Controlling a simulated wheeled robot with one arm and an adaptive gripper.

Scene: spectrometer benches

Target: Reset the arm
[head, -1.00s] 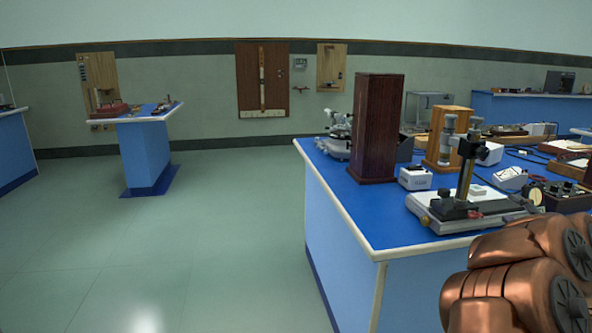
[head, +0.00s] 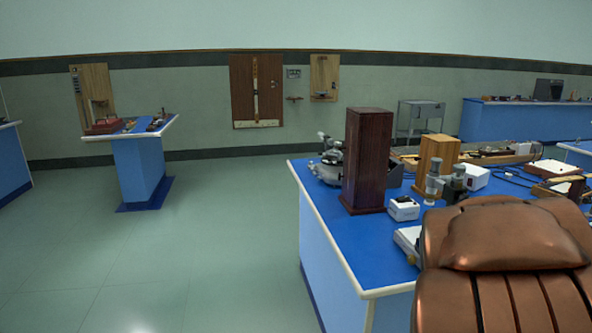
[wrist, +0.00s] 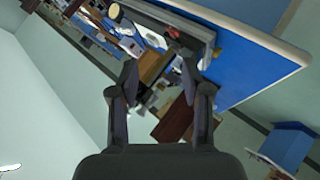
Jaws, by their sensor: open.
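My gripper (wrist: 160,80) shows in the wrist view with its two dark fingers apart and nothing between them. Beyond the fingers, that view shows the blue bench top tilted, with instruments on it. In the head view my copper-coloured arm fills the lower right and covers part of the near bench (head: 335,240). The gripper itself is not visible in the head view.
The near bench carries a tall dark wooden box (head: 367,160), a lighter wooden block (head: 437,155), a small white box (head: 403,209) and a microscope-like instrument (head: 328,165). A small blue bench (head: 140,170) stands at left. The floor (head: 210,240) between is clear.

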